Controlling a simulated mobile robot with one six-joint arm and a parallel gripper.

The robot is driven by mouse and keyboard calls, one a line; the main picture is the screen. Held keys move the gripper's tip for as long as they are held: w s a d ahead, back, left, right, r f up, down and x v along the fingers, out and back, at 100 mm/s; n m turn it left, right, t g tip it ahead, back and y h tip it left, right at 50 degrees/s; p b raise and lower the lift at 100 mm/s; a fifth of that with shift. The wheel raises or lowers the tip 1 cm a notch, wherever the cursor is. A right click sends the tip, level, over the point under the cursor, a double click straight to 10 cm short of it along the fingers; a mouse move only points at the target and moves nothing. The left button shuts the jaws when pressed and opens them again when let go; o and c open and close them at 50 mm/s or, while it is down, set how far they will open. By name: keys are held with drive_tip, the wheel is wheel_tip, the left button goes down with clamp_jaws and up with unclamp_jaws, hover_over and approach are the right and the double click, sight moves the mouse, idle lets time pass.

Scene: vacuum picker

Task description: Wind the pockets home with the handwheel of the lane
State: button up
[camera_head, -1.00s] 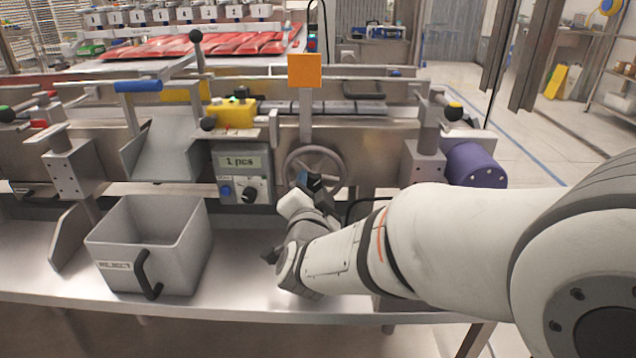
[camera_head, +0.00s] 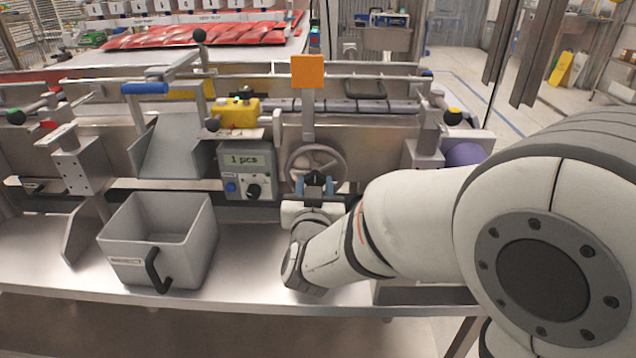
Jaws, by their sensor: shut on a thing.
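The grey handwheel (camera_head: 317,152) stands on the front face of the lane, below an orange square plate (camera_head: 307,71). My gripper (camera_head: 315,184) is at the lower rim of the wheel, shut on it, with its blue-sided fingers pointing up and away from me. The exact grip point is small and partly hidden by the gripper. The lane's row of grey pockets (camera_head: 345,106) runs behind the wheel. A control box (camera_head: 246,172) left of the wheel reads "1 pcs".
A grey bin (camera_head: 160,240) with a black handle stands on the steel bench at the left, under a metal chute (camera_head: 172,147). A yellow block (camera_head: 237,110) is above the control box.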

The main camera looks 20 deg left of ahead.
drive_tip(key=shift+r, duration=0.1)
idle(0.5)
drive_tip(key=o, duration=1)
drive_tip(key=shift+c, duration=0.2)
drive_tip(key=p+v, duration=0.1)
drive_tip(key=v, duration=0.6)
drive_tip(key=shift+s, duration=0.35)
drive_tip(key=shift+d, duration=0.1)
